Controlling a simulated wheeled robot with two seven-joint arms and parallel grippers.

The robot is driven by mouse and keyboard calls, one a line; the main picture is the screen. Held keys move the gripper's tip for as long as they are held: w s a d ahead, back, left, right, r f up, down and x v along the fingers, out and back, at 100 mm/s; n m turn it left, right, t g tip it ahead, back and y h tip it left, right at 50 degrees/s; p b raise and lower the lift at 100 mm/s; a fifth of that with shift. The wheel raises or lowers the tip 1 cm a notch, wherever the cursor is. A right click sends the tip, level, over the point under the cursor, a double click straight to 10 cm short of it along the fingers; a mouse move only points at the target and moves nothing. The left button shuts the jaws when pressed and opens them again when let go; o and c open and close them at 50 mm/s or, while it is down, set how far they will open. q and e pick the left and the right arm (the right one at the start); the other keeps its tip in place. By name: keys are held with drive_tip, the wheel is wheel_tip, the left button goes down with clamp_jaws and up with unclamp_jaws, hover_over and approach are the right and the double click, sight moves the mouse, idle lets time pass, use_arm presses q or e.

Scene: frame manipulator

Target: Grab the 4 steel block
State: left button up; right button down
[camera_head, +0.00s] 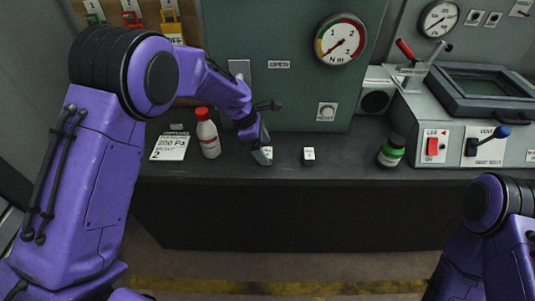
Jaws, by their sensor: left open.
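A small light steel block (265,157) stands on the dark counter left of centre, right below the fingers of my left gripper (262,143). The left gripper is open and reaches down over this block. I cannot tell whether the fingers touch it, and part of the block is hidden. A second small block (308,156), pale with a dark label, stands a short way to the right, apart from the gripper. The numbers on the blocks are too small to read surely. My right arm shows at the lower right, but its gripper is out of view.
A panel with a gauge (340,39) rises behind. The counter between block and jar is clear.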

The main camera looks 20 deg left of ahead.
use_arm(q)
drive_tip(key=shift+x, duration=0.8)
drive_tip(key=shift+r, duration=0.1)
drive_tip(key=c, duration=1.3)
